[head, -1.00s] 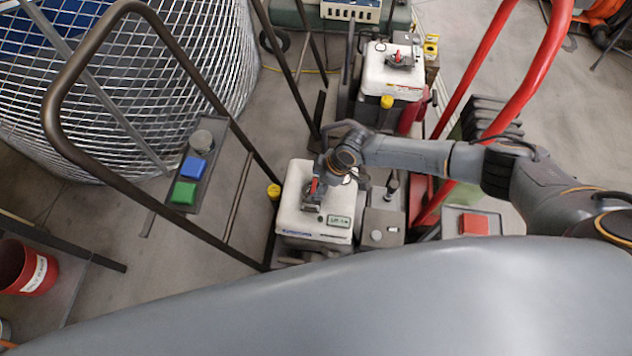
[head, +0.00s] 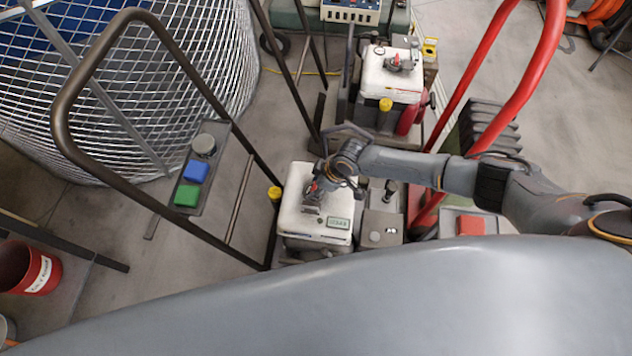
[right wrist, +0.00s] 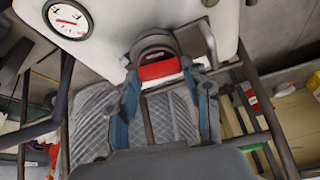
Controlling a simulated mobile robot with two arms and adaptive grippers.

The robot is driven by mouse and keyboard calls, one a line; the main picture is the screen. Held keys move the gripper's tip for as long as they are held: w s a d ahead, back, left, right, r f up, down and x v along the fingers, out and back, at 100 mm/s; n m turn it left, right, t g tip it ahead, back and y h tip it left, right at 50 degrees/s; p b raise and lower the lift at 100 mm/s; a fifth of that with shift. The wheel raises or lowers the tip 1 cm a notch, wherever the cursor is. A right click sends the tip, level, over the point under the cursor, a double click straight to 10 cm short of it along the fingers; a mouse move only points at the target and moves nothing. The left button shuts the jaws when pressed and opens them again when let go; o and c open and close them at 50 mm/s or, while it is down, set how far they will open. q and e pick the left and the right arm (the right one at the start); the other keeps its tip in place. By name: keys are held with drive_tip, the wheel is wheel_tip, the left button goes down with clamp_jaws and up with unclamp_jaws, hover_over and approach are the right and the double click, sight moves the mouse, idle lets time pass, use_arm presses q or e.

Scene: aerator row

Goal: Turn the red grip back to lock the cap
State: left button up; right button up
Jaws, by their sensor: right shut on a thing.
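The red grip (head: 313,187) sits on the dark cap (head: 312,201) on top of the near white tank (head: 291,212). My right gripper (head: 325,186) is at the grip, coming in from the right. In the right wrist view the red grip (right wrist: 158,69) lies between the two fingers of my right gripper (right wrist: 164,76), which is shut on it. The dark round cap (right wrist: 152,42) shows behind the grip. In the head view my gripper and wrist partly cover the fingers. My left gripper is not in view.
A second machine with a white tank (head: 388,82) stands behind. A brown handle frame (head: 75,80) with blue and green buttons rises at left, before a wire mesh basket (head: 190,80). A red handlebar (head: 535,75) rises near my right arm. A red bucket (head: 30,268) is at lower left.

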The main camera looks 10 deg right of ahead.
drive_tip(key=m+p, duration=0.3)
drive_tip(key=m+t+h+p, duration=0.1)
drive_tip(key=shift+s+a+r+p, duration=0.15)
drive_tip(key=shift+a+r+p, duration=0.05)
drive_tip(key=shift+r+p, duration=0.1)
drive_tip(key=m+h+p, duration=0.1)
drive_tip(key=m, duration=0.2)
drive_tip(key=shift+f+t+p, duration=0.15)
drive_tip(key=shift+t+p, duration=0.15)
drive_tip(key=shift+p, duration=0.05)
drive_tip(key=shift+a+m+h+p, duration=0.1)
drive_tip(key=shift+m+h+p, duration=0.25)
drive_tip(key=shift+m, duration=0.65)
drive_tip(key=shift+a+f+m+h, duration=0.15)
drive_tip(key=shift+m+h, duration=0.2)
drive_tip(key=shift+m, duration=0.55)
drive_tip(key=shift+m+h, duration=0.4)
drive_tip(key=shift+m, duration=0.5)
drive_tip(key=shift+m+h+b, duration=0.7)
drive_tip(key=shift+m+b, duration=0.05)
drive_tip(key=shift+m, duration=0.95)
drive_tip(key=o, duration=1.2)
drive_tip(key=shift+c, duration=0.2)
